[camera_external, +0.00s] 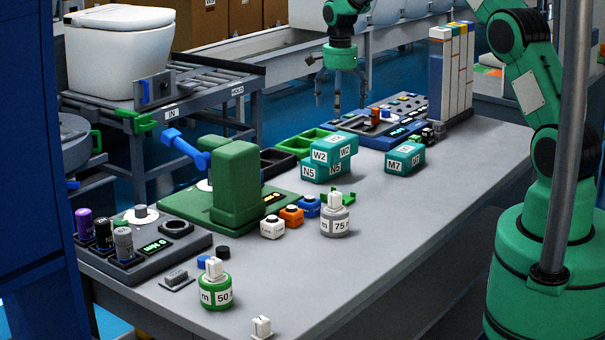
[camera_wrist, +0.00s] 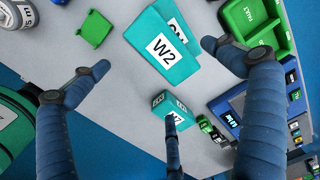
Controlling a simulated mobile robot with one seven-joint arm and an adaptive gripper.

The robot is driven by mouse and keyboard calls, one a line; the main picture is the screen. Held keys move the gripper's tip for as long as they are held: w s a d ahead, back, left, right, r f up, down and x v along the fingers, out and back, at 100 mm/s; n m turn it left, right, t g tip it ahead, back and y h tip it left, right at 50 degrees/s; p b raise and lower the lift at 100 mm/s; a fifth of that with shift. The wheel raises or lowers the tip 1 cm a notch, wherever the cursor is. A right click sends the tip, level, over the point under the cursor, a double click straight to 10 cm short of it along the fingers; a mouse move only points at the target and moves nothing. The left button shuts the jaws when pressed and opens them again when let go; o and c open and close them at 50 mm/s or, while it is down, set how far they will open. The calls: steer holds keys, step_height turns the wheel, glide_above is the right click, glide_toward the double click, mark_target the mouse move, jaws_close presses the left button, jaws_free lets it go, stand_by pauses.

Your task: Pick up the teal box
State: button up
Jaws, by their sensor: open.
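Three teal boxes are on the grey bench. The W2 box (camera_external: 327,145) sits on top of the N5 box (camera_external: 322,173), and the M7 box (camera_external: 404,158) stands alone to their right. In the wrist view the W2 box (camera_wrist: 158,65) is large between the fingers, and the M7 box (camera_wrist: 172,107) is below it, partly hidden by one finger. My gripper (camera_external: 340,98) hangs fingers down above the far side of the bench, apart from the boxes. In the wrist view its blue fingers (camera_wrist: 160,75) are spread and empty.
Green trays (camera_external: 312,137) lie behind the stack. A dark blue panel (camera_external: 392,132) with small parts and tall binders (camera_external: 451,75) stands beyond. A green fixture (camera_external: 235,185) and a 75-marked weight (camera_external: 335,222) are nearer. The bench's right side is clear.

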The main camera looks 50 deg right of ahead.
mark_target(337, 141)
step_height(337, 141, down, 6)
steer(key=shift+f+b, duration=0.25)
steer(key=shift+b, duration=0.2)
steer(key=shift+f, duration=0.1)
steer(key=shift+a+f+b, duration=0.1)
steer(key=shift+f+b, duration=0.55)
steer(key=shift+f, duration=1.9)
steer(key=c, duration=1.6)
steer(key=shift+c, duration=0.2)
steer(key=shift+r, duration=0.1)
